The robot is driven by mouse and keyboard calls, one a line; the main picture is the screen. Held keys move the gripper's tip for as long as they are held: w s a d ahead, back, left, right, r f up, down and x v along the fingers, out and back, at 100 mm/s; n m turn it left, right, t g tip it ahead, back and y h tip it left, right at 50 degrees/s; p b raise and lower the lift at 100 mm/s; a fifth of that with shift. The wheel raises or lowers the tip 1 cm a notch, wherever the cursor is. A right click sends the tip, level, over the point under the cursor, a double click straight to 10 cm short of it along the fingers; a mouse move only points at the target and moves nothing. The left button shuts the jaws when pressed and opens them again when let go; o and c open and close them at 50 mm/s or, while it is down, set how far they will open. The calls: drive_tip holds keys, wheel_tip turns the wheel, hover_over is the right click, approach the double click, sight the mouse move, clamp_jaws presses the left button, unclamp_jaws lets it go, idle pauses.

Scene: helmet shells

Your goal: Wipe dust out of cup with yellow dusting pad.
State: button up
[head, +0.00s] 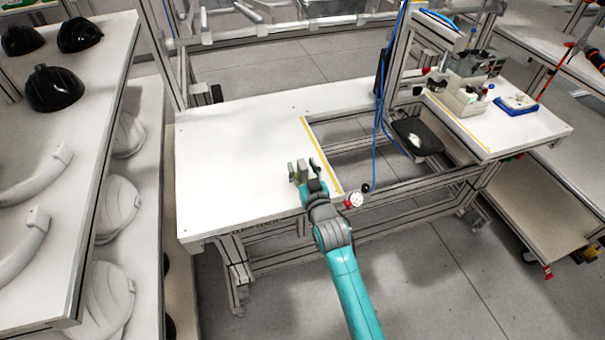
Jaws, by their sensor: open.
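My gripper (304,170) is open and empty, over the right part of a white workbench (235,170). My teal arm reaches up to it from the bottom of the head view. I cannot make out a yellow dusting pad; the yellow I see at the bench is a thin strip (322,155) along an opening, just right of the gripper. I cannot make out a cup for certain either. A dark tray-like holder (416,138) with something whitish in it hangs in the opening at the right.
A small machine (468,80) and a blue-and-white item (516,104) stand on the right bench part. A blue hose (376,120) hangs beside the frame post. Black shells (53,88) sit on the left shelf, white shells (118,208) below. The bench's left part is clear.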

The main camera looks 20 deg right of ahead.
drive_tip(key=shift+c, duration=0.2)
clamp_jaws()
